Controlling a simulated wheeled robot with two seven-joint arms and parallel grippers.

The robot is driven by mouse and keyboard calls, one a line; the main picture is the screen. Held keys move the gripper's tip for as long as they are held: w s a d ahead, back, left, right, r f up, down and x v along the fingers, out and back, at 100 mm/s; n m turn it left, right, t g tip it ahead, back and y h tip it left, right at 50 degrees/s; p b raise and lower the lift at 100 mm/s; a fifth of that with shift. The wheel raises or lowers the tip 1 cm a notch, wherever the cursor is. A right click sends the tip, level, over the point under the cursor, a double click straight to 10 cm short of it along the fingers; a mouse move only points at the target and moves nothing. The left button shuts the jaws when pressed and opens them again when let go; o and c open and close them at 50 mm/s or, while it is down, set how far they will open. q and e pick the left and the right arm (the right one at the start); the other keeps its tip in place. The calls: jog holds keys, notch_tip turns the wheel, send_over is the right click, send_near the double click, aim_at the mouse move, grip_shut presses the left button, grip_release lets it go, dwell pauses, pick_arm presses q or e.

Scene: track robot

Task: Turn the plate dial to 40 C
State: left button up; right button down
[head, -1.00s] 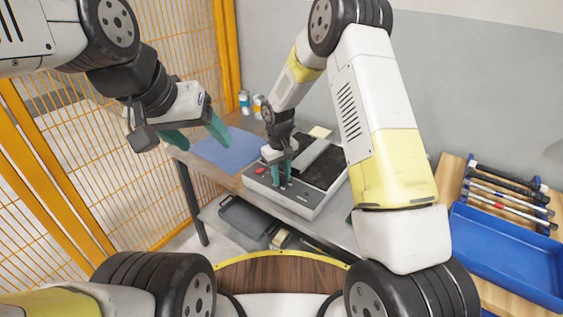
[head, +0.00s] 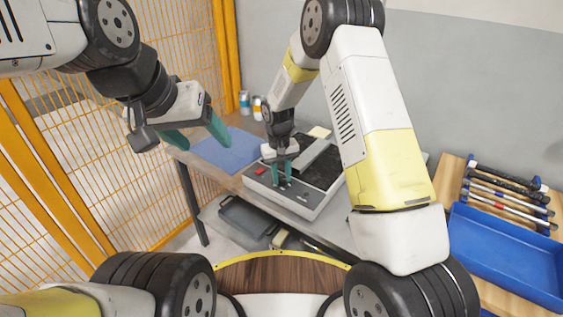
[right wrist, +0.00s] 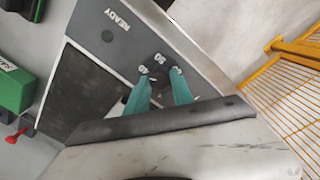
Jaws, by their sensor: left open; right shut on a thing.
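The plate (head: 309,205) is a grey and white box with a dark top on the bench, and its control panel faces me. My right gripper (head: 282,181) points down at this panel, its teal fingers shut on the dial. In the right wrist view, the dark dial (right wrist: 158,80) sits between the tips of my right gripper (right wrist: 161,80). White numbers ring it; one reads like 50, the others are partly hidden or unclear. The dial's exact setting cannot be read. My left gripper (head: 196,134) is open and empty, in the air left of the plate.
A blue mat (head: 226,149) lies left of the plate, with small jars (head: 250,103) behind it. A red button (head: 260,171) is on the panel. A blue tray (head: 510,250) and several tools stand at right. A yellow mesh fence (head: 80,150) is at left.

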aim_at(281, 178)
jog(key=c, duration=1.1)
grip_release()
notch_tip(281, 178, up, 7)
jog(key=shift+a+f, duration=0.1)
jog(key=shift+a, duration=0.05)
jog(key=shift+r, duration=0.5)
